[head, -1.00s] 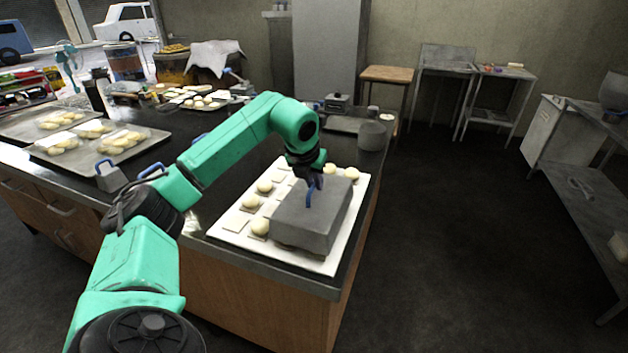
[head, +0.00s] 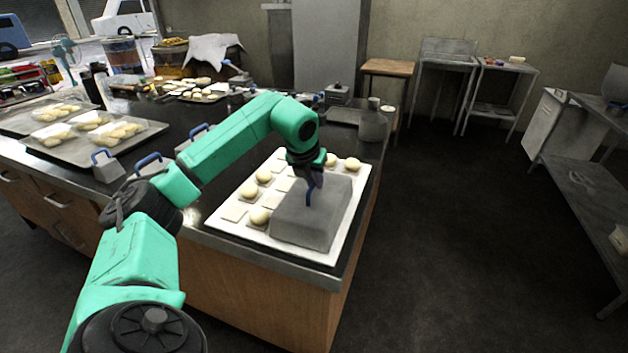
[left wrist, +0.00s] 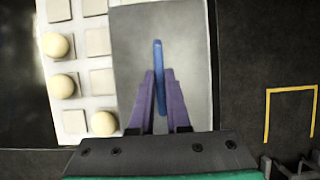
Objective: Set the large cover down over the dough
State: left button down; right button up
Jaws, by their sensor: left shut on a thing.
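The large cover (head: 318,218) is a grey box with a blue handle on top. It sits over the right front part of a white board (head: 226,229) on the counter, and no gap under it can be made out in the head view. My left gripper (head: 312,184) is shut on its blue handle, which also shows between the purple fingers in the left wrist view (left wrist: 158,82). Pale dough balls (head: 259,216) and flat squares (head: 234,212) lie uncovered beside it. Whatever is under the cover is hidden. My right gripper is not in view.
Smaller grey covers with blue handles (head: 107,168) stand on the counter at left. Metal trays of dough (head: 92,150) lie behind them. A grey pot (head: 373,124) stands beyond the board. The counter's edge (head: 345,262) runs close on the right.

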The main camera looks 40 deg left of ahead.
pick_arm(q)
jog(key=shift+f, duration=0.25)
jog(key=c, duration=0.8)
grip_release()
jog(key=v, duration=1.4)
jog(key=shift+s+d+r, duration=0.1)
jog(key=shift+r, duration=0.2)
